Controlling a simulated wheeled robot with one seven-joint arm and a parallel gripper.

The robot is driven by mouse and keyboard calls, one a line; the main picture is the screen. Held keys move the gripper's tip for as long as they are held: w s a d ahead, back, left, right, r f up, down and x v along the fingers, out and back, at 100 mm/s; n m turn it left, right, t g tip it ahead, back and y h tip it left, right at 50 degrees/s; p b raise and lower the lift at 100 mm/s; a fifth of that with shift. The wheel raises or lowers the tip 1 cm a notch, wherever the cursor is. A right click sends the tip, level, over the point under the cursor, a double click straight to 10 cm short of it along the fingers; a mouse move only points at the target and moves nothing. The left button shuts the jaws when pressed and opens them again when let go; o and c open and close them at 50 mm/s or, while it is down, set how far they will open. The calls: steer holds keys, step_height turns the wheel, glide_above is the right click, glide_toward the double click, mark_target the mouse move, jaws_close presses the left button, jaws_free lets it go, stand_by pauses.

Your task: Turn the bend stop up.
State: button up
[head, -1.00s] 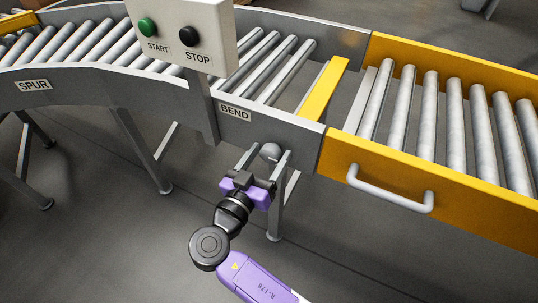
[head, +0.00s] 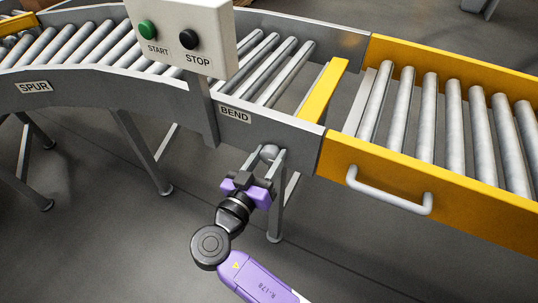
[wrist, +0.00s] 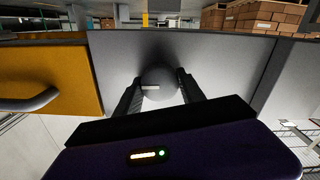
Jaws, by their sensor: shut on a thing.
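A round grey knob (head: 269,152) sits on the side wall of the conveyor section labelled BEND (head: 234,114). In the wrist view the knob (wrist: 160,77) carries a short white mark that lies about level, pointing left. My gripper (head: 266,160) is shut on the knob, one finger on each side; the wrist view also shows the gripper (wrist: 159,88) with both fingers against it. A yellow bar (head: 325,90) lies across the end of the bend, past its last rollers. I cannot tell whether it stands above the rollers.
A control box (head: 183,35) with a green START button and a black STOP button stands on a post left of the knob. A yellow section (head: 480,195) with a grey handle (head: 390,195) is to the right. Conveyor legs (head: 277,210) stand below. Open floor lies in front.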

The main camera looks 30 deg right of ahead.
steer(key=n+p, duration=0.3)
steer(key=n, duration=0.1)
steer(key=shift+r+n, duration=0.15)
steer(key=shift+n, duration=0.25)
steer(key=n+p, duration=0.3)
steer(key=n, duration=0.1)
steer(key=n+p, duration=0.3)
steer(key=n, duration=0.2)
steer(key=shift+a, duration=0.1)
steer(key=shift+f+n+p, duration=0.25)
steer(key=shift+n+p, duration=1.1)
steer(key=shift+n, duration=0.35)
steer(key=shift+f, duration=0.1)
steer(key=o, duration=1.4)
steer(key=shift+c, duration=0.2)
